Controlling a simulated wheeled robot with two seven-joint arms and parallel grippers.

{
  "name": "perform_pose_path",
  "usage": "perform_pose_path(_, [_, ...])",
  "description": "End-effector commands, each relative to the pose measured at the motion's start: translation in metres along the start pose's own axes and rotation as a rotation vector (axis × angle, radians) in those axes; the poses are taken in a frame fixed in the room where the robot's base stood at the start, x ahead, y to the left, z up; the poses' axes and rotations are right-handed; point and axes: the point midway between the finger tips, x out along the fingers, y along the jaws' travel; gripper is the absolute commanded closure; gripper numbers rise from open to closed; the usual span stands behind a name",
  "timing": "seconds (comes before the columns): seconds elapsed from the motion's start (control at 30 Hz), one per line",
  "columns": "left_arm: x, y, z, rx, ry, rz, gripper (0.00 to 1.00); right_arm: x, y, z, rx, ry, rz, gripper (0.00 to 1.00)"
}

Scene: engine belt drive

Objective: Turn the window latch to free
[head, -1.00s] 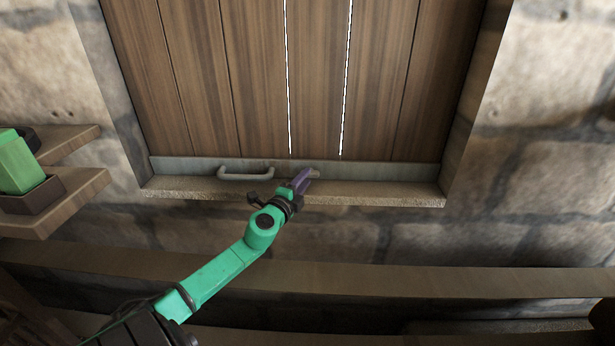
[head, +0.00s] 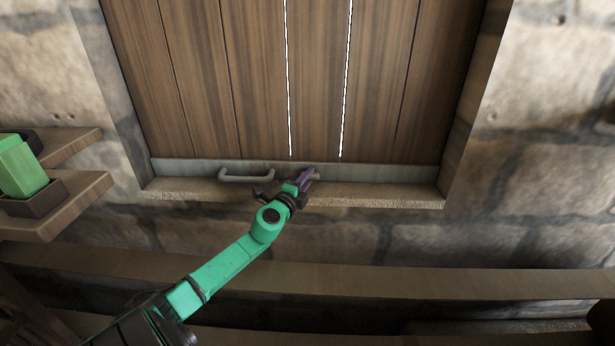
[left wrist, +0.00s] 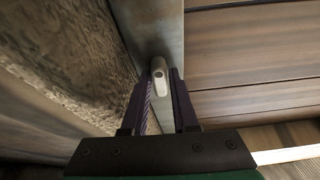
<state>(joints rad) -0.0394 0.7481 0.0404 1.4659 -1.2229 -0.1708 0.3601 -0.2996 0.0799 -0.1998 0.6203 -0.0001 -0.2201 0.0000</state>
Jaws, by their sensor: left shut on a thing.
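The window latch (head: 317,175) is a small pale grey lever on the metal strip along the bottom of the wooden shutter. My left gripper (head: 306,179) reaches it from the lower left and is shut on it, its purple fingers covering most of the latch in the head view. In the left wrist view the latch (left wrist: 159,78) is a rounded grey bar between the two fingers, standing on the metal strip. My right gripper is not in view.
A grey bar handle (head: 246,177) is on the metal strip left of the latch. The stone sill (head: 385,195) runs below. A wooden shelf (head: 75,205) with a green block (head: 20,168) in a holder sticks out at the left. A long ledge (head: 450,280) crosses lower down.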

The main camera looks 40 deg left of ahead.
Motion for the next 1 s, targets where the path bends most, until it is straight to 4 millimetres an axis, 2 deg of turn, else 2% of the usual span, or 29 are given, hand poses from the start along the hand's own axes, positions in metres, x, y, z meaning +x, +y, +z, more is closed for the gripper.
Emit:
perform_pose_path(0.03, [0.000, -0.004, 0.000, 0.019, 0.001, 0.011, 1.00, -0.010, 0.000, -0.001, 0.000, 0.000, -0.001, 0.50])
perform_pose_path(0.17, [0.000, -0.007, 0.000, 0.090, 0.002, 0.042, 1.00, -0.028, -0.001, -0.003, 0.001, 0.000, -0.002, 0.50])
perform_pose_path(0.4, [0.000, -0.012, 0.000, 0.278, 0.002, 0.120, 1.00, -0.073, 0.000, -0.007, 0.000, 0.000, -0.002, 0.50])
perform_pose_path(1.0, [0.001, -0.013, -0.002, 0.804, 0.002, 0.337, 1.00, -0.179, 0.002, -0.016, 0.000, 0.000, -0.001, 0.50])
